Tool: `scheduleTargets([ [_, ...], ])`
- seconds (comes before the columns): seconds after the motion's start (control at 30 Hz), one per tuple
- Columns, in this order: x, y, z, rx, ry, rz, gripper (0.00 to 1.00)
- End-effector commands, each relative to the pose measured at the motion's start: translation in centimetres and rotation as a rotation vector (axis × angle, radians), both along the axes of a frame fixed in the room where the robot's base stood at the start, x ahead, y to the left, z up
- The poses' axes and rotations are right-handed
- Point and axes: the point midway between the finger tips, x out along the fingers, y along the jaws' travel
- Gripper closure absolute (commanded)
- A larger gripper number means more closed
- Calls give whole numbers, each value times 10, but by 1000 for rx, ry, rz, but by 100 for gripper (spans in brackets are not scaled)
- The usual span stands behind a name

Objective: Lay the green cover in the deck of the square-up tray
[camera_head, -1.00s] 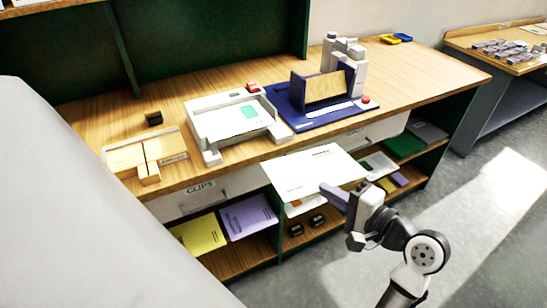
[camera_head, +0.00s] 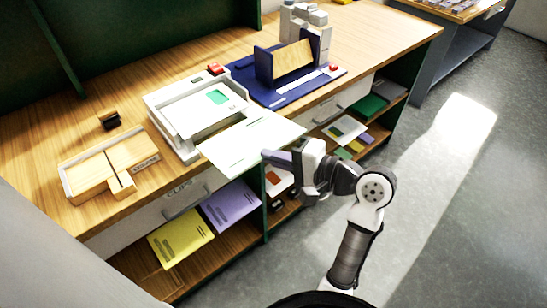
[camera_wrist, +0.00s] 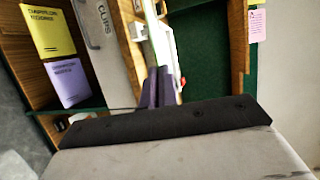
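My gripper (camera_head: 272,157) is shut on the near edge of a pale green sheet, which looks like the green cover (camera_head: 250,141). It holds the sheet roughly flat, out in front of the bench edge. In the wrist view the purple fingers (camera_wrist: 160,84) pinch the sheet (camera_wrist: 157,38), seen nearly edge-on. The white tray that looks like the square-up tray (camera_head: 158,116) stands on the bench, beyond and left of the sheet. A white sheet with a green patch (camera_head: 217,97) lies in its deck. The held sheet hides part of the tray's front right; contact cannot be told.
A blue machine (camera_head: 285,100) stands right of the tray, and a wooden divided holder (camera_head: 92,176) stands left. A dark stamp-like block (camera_head: 109,120) sits behind the holder. Yellow (camera_head: 181,238) and purple (camera_head: 230,205) booklets lie on the shelf below, beside a CLIPS drawer (camera_head: 172,208).

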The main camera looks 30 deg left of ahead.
Motion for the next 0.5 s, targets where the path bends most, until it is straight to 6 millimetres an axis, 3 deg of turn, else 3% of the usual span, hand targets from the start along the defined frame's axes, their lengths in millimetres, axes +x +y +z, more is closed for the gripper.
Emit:
scheduleTargets([
  [0.5,30,76,-1,-2,-2,5,100],
])
